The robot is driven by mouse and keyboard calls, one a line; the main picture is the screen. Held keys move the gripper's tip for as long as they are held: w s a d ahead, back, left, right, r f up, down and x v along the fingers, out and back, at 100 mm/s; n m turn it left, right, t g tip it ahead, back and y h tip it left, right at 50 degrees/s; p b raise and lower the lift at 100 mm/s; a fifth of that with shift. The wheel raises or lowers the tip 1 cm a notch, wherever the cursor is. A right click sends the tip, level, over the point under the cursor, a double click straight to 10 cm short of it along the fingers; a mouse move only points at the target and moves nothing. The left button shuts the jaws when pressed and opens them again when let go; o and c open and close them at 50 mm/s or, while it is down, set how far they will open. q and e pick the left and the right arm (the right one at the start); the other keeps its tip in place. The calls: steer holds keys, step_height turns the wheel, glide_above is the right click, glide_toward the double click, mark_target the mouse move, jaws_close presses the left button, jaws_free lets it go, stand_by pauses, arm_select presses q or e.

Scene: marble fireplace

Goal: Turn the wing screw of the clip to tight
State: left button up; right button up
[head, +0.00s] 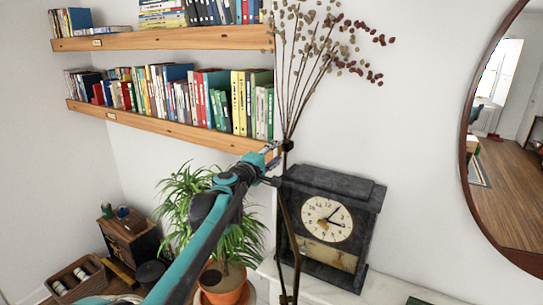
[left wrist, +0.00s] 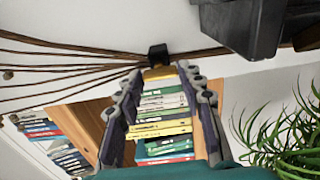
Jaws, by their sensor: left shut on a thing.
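The clip (head: 288,146) is a small black block on the tall dried branches, just above and left of the clock. It also shows in the left wrist view (left wrist: 158,53), with the stems running through it. A yellowish wing screw (left wrist: 159,72) sits on its near side, between the fingertips of my left gripper (head: 273,155). The left gripper is shut on this wing screw, and its fingers stand apart by about the screw's width. In the head view the screw is hidden by the gripper. My right gripper is in neither view.
A dark mantel clock (head: 328,260) stands close to the right of the gripper. Wooden shelves (head: 160,38) with books are on the wall behind. A potted plant (head: 222,280) is below my left arm. A round mirror (head: 468,130) hangs at the right.

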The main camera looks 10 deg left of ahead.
arm_select(q)
steer(key=shift+w+a+r, duration=0.1)
steer(key=shift+w+r, duration=0.1)
steer(key=shift+w, duration=0.15)
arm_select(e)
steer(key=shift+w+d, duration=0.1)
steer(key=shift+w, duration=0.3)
arm_select(q)
steer(key=o, duration=1)
steer(key=shift+s, duration=0.1)
steer(key=shift+o, duration=0.8)
steer(key=shift+s, duration=0.3)
steer(key=shift+s+f, duration=0.1)
steer(key=shift+s, duration=0.05)
steer(key=v, duration=1.2)
steer(key=shift+r, duration=0.2)
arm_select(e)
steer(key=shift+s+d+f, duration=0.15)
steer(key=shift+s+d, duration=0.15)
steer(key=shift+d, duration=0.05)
